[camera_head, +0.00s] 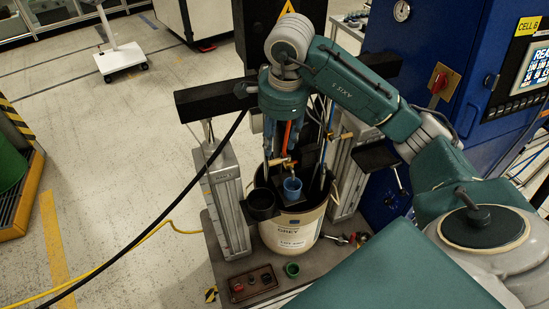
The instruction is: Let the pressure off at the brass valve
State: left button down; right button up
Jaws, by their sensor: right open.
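My right arm reaches in from the right, and its wrist hangs over the drum pump. My right gripper (282,143) points down below the wrist, open, just above a brass valve (279,162) at the front of the pump. The contact between fingers and valve is too small to tell. A second brass fitting (341,136) shows to the right on the pump. The cream drum (290,233) stands below, between two grey columns. A blue cup (292,189) is at the drum's top under the valve. My left gripper is not in view.
A black cup (261,204) sits left of the blue cup. The left grey column (223,200) and black crossbeam (210,101) stand close to the wrist. A control box (253,284) and green cap (291,269) lie on the base plate. A blue cabinet (440,60) is at right.

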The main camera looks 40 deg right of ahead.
aim_at(274, 163)
jog(key=f, duration=0.3)
jog(key=w+f+p, duration=0.1)
jog(key=f, duration=0.2)
jog(key=f+p, duration=0.1)
jog(key=f, duration=0.2)
jog(key=shift+w+d+f, duration=0.1)
jog(key=shift+w+d, duration=0.05)
jog(key=shift+w, duration=0.25)
jog(key=shift+c, duration=0.5)
